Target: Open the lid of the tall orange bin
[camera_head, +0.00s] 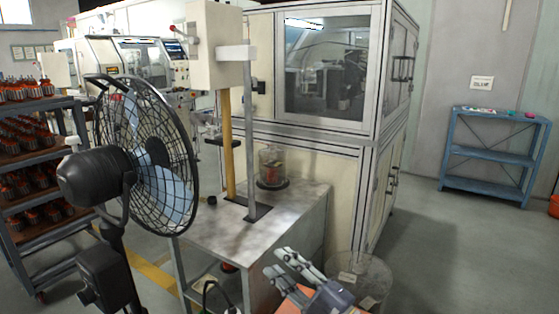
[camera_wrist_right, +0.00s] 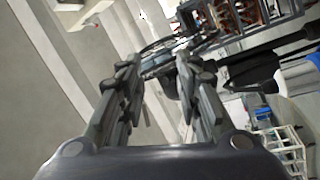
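An orange container (camera_head: 554,206) is cut off by the right edge of the head view, on the floor beside the blue table. I cannot tell if it is the tall bin, and no lid shows on it. A small orange surface (camera_head: 294,302) shows at the bottom, by my right gripper; I cannot tell what it belongs to. My right gripper (camera_head: 277,260) is in front of the work table. Its fingers stand apart with nothing between them in the right wrist view (camera_wrist_right: 158,62). My left gripper is out of view.
A black fan (camera_head: 150,150) stands close at the left. A metal work table (camera_head: 215,235) and a large cream machine cabinet (camera_head: 330,160) fill the middle. A mesh-like bin (camera_head: 372,277) stands right of my gripper. Floor (camera_head: 450,250) at the right is clear before the blue table (camera_head: 490,185).

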